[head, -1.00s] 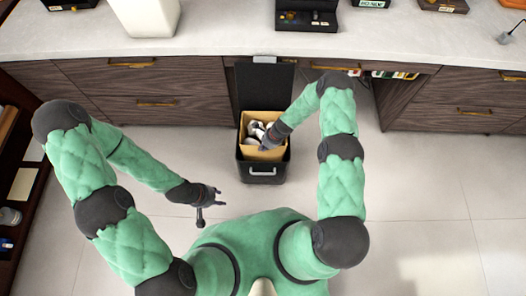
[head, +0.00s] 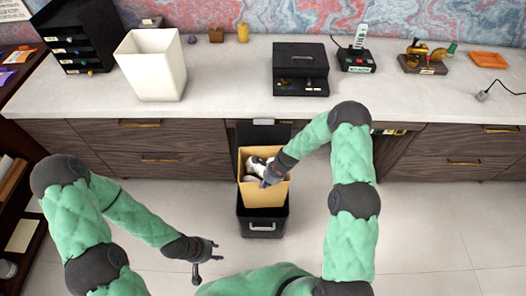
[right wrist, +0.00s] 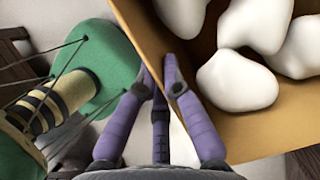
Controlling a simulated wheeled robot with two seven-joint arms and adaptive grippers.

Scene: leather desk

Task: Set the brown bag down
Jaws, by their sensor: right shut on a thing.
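The brown bag (head: 266,197) is an open-topped paper bag holding several white rounded lumps (head: 258,168). It stands upright, partly raised out of the black bin (head: 262,226), which hides its bottom. In the right wrist view the bag's wall (right wrist: 205,105) and lumps (right wrist: 237,80) fill the right side. My right gripper (head: 268,182) is shut on the bag's near rim; its purple fingers also show in the right wrist view (right wrist: 158,80), pinching the edge. My left gripper (head: 209,262) is open and empty, over the floor left of the bin.
A pale counter (head: 225,85) with wooden drawers (head: 165,160) runs behind the bin. On it stand a white wastebasket (head: 150,65), a black box (head: 300,70), a black drawer unit (head: 75,35) and a labelled black device (head: 357,60). The floor (head: 430,235) at right is clear.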

